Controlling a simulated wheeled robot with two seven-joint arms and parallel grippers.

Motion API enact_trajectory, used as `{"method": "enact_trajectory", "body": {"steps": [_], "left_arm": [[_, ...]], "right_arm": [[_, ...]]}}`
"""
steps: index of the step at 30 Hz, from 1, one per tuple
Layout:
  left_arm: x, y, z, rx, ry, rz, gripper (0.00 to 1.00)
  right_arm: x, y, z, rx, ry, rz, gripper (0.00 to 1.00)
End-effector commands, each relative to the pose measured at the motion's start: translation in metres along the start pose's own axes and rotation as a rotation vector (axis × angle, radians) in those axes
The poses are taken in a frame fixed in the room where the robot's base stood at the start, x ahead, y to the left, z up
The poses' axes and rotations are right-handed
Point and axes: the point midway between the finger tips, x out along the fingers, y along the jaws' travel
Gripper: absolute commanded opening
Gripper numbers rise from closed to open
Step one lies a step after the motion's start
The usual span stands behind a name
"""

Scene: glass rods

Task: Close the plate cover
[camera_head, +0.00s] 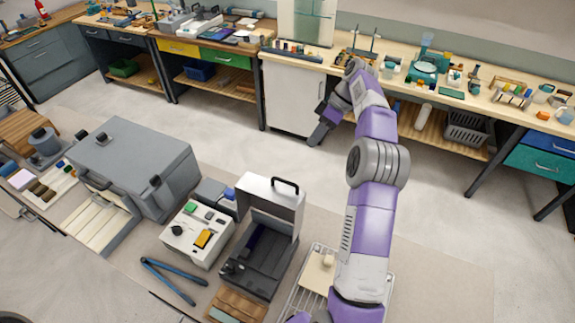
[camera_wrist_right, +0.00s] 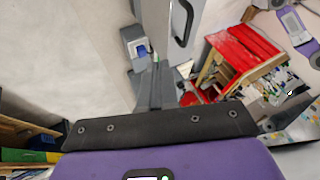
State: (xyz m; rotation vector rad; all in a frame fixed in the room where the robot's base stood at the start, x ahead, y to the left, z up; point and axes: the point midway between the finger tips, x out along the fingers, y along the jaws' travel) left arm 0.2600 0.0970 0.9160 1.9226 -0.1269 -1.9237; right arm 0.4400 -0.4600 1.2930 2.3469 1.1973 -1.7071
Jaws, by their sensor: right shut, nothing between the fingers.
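The plate cover (camera_head: 270,192) is a pale lid with a black handle on its top edge. It stands raised at the back of a dark, box-shaped device (camera_head: 262,262) on the front table. In the right wrist view the cover (camera_wrist_right: 158,25) appears as an upright grey panel with its black handle. My right gripper (camera_head: 318,136) is shut and empty, beyond the cover and to its right in the head view. Its closed fingers (camera_wrist_right: 157,70) show in the wrist view near the panel's lower end; whether they touch it cannot be told. My left gripper is not in view.
A large grey case (camera_head: 135,160) and a white device with coloured buttons (camera_head: 198,232) stand left of the open device. Blue-handled pliers (camera_head: 168,280) lie in front. A wire rack (camera_head: 305,290) is on the right, beside my arm. Open floor lies behind the table.

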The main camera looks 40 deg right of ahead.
Motion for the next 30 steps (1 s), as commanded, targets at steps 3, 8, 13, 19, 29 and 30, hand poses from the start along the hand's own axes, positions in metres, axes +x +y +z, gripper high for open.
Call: {"method": "enact_trajectory", "body": {"steps": [3,8,13,19,29,30], "left_arm": [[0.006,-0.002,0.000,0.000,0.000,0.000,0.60],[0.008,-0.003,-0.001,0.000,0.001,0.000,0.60],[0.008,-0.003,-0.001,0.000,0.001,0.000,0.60],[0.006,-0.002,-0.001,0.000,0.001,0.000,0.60],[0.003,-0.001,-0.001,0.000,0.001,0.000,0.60],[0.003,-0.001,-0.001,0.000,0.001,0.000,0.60]], "right_arm": [[0.018,-0.001,0.000,-0.001,-0.001,-0.003,0.00],[0.043,-0.001,0.000,-0.002,-0.002,-0.004,0.00],[0.074,-0.001,0.000,0.000,-0.002,-0.005,0.00],[0.095,-0.013,0.000,-0.002,-0.001,-0.001,0.00],[0.108,-0.033,0.001,-0.002,-0.001,-0.001,0.00],[0.109,-0.034,0.002,-0.002,-0.001,-0.001,0.00]]}}
